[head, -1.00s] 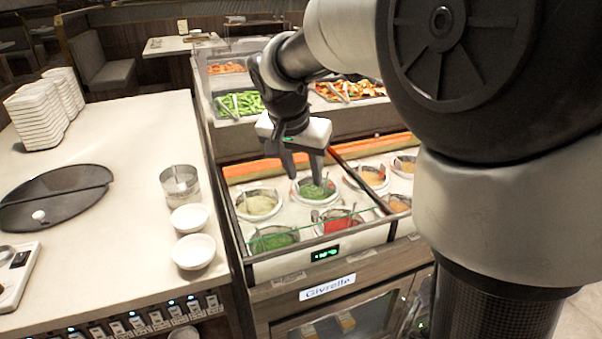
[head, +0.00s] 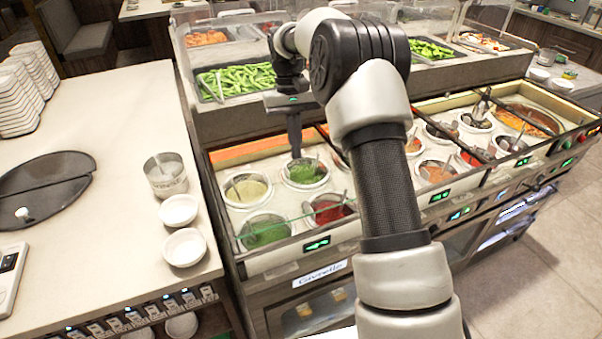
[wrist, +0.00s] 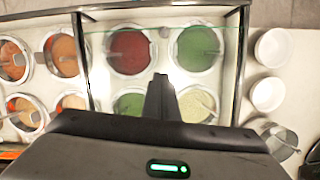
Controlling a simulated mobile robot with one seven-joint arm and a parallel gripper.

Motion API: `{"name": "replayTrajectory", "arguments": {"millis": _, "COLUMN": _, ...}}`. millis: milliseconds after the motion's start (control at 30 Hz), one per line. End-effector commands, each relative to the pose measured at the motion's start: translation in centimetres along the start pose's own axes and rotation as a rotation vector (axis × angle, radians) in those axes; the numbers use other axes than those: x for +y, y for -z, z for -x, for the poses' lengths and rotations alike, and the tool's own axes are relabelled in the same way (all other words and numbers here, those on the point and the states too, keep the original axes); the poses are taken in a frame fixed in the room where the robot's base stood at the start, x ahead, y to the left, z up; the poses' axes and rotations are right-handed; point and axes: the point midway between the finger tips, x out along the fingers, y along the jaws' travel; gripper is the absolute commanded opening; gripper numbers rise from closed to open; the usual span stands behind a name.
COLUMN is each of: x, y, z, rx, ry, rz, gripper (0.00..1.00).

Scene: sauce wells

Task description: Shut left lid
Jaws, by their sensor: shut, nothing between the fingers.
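The left sauce well (head: 222,217) is a light compartment holding yellow, red and green sauces in round pots. A thin greenish glass edge (head: 283,221), probably part of the left lid, crosses above its front pots; the lid's full outline and position are hard to tell. The glass edge also shows in the wrist view (wrist: 100,32). My gripper (head: 295,155) is shut and empty, pointing down over the back green sauce pot (head: 305,174). In the wrist view my gripper (wrist: 160,80) points between the pots. Whether it touches anything cannot be told.
More sauce wells (head: 470,130) continue to the right, partly behind my arm. Trays of green vegetables (head: 237,80) stand behind. A counter (head: 110,190) on the left holds white bowls (head: 184,247) and a metal pot (head: 166,175) near the well.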

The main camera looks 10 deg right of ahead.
Motion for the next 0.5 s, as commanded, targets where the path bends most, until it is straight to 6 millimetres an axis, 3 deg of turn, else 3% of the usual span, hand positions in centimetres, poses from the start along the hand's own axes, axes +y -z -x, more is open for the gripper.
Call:
{"name": "replayTrajectory", "arguments": {"millis": 267, "x": 0.1, "y": 0.1, "z": -2.6, "rx": -0.025, "ry": 0.02, "rz": 0.034, "gripper": 0.0}}
{"name": "replayTrajectory", "arguments": {"millis": 500, "x": 0.0, "y": 0.0, "z": -7.7, "rx": -0.026, "ry": 0.02, "rz": 0.033, "gripper": 0.0}}
